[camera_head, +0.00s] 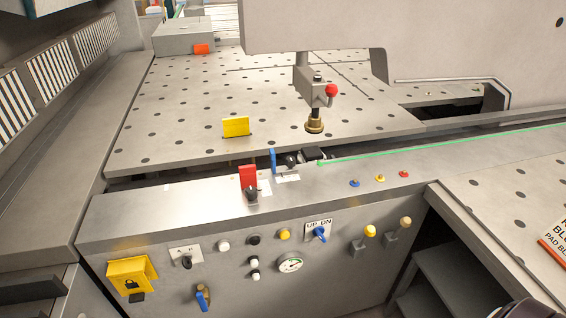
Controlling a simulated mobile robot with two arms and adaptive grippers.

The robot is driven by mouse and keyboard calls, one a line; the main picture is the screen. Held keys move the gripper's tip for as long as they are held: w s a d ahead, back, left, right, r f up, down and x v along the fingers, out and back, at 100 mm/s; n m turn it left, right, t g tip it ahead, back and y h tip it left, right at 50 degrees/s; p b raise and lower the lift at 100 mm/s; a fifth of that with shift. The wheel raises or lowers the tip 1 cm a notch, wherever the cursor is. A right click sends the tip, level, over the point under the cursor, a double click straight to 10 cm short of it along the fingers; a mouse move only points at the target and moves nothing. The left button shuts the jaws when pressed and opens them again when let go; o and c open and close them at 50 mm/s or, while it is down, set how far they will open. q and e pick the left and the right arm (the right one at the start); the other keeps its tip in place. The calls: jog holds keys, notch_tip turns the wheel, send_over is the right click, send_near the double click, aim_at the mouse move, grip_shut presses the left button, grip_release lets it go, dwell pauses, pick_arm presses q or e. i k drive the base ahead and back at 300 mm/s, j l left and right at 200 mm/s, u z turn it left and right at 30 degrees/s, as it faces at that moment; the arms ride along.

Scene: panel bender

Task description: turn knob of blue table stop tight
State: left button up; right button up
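The blue table stop (272,160) is a small upright blue plate on the ledge between the control panel and the perforated table. A black knob (291,161) sits just to its right, beside a white label. How tightly the knob is turned cannot be seen. A similar red stop (248,177) with its own black knob (252,195) stands nearer, to the left. No gripper can be made out. Dark shapes cut the bottom left and bottom right edges, but I cannot tell whether they are parts of my arms.
The perforated table (180,110) lies behind, with a yellow stop (236,127). A clamp with a red ball (331,90) hangs over it, right of the blue stop. The front panel (225,285) carries several knobs, switches and a gauge (290,265). A second perforated table (500,205) is at right.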

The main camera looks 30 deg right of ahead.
aim_at(290, 160)
jog(key=i+z, duration=0.1)
jog(key=z, duration=0.25)
jog(key=i+z, duration=0.1)
jog(key=z, duration=0.25)
jog(key=i+j+z, duration=0.1)
jog(key=z, duration=0.25)
